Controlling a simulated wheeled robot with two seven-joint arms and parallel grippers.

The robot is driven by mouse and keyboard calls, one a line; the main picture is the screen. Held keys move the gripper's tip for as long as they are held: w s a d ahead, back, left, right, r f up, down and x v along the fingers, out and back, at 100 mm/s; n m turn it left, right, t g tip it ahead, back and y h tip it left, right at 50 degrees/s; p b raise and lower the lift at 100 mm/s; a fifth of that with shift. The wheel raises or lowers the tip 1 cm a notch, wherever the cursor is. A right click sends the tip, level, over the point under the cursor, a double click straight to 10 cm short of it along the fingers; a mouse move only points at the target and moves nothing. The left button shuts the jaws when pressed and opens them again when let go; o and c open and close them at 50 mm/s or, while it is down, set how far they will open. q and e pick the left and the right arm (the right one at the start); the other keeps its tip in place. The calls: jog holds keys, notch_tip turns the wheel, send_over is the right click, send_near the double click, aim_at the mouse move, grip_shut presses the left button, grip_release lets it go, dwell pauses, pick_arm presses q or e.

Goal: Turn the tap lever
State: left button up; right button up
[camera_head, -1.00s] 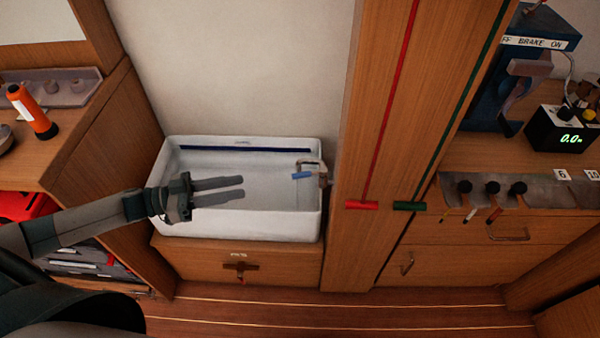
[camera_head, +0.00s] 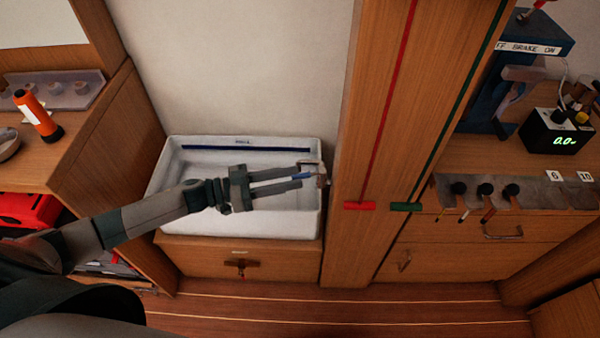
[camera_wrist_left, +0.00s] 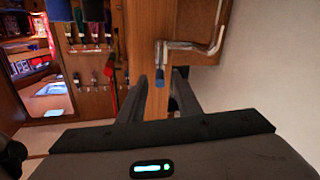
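The metal tap (camera_head: 320,172) is at the right end of the white sink (camera_head: 270,228). Its blue lever (camera_head: 298,176) is partly hidden by my left gripper. My left gripper (camera_head: 300,178) is open over the sink, with its fingertips reaching to the lever. In the left wrist view, the blue lever (camera_wrist_left: 160,77) shows between the two spread fingers of the gripper (camera_wrist_left: 158,88), and the tap's metal pipe (camera_wrist_left: 195,46) is beyond them. I cannot tell whether a finger touches the lever. My right gripper is not in view.
A wooden post (camera_head: 352,120) with red and green lines stands right of the sink. A drawer (camera_head: 210,262) is below the sink. The wall is close behind the sink.

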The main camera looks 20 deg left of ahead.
aim_at(300, 174)
pick_arm(q)
jog(key=shift+x, duration=1.65)
grip_shut()
